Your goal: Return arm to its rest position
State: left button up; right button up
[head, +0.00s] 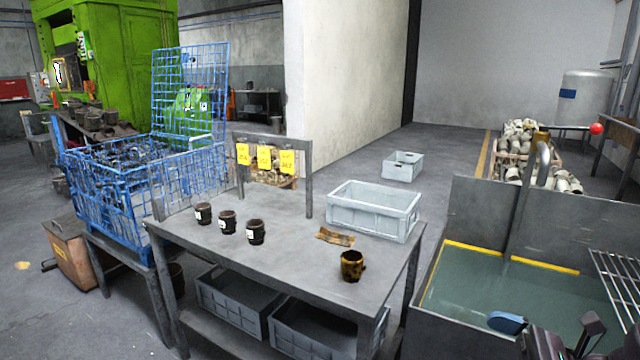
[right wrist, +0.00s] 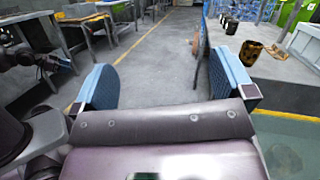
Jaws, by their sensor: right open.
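My right gripper (right wrist: 163,85) is open and empty in the right wrist view, its two blue-padded fingers wide apart with only floor between them. In the head view, one blue fingertip and dark parts of it show at the lower right corner, over the water tank (head: 470,290). The fingers touch nothing that I can see. My left gripper does not show in the head view. Dark arm links at the left edge of the right wrist view look like my own.
A grey table (head: 300,255) holds three dark labelled cups (head: 227,222), a brown-black cup (head: 353,265), a brown piece (head: 335,237) and a grey crate (head: 375,212). A blue wire cage (head: 150,190) stands left. A wire rack (head: 620,280) lies at the tank's right. Floor behind is open.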

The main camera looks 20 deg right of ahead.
notch_tip(320, 180, down, 16)
jog(key=s+a+m+t+h+p, duration=0.1)
jog(key=m+t+h+p, duration=0.15)
jog(key=m+h, duration=2.15)
jog(key=s+a+f+m+g+y+p, duration=0.1)
jog(key=s+a+f+m+g+y, duration=0.1)
jog(key=a+m, duration=0.5)
jog(key=s+a+f+m+g+y+p, duration=0.1)
jog(key=s+a+m+y, duration=0.4)
jog(key=m, duration=1.1)
notch_tip(320, 180, down, 2)
jog(key=shift+s+a+f+m+g+y, duration=0.3)
jog(key=shift+s+a+g, duration=0.35)
jog(key=shift+s+a, duration=0.3)
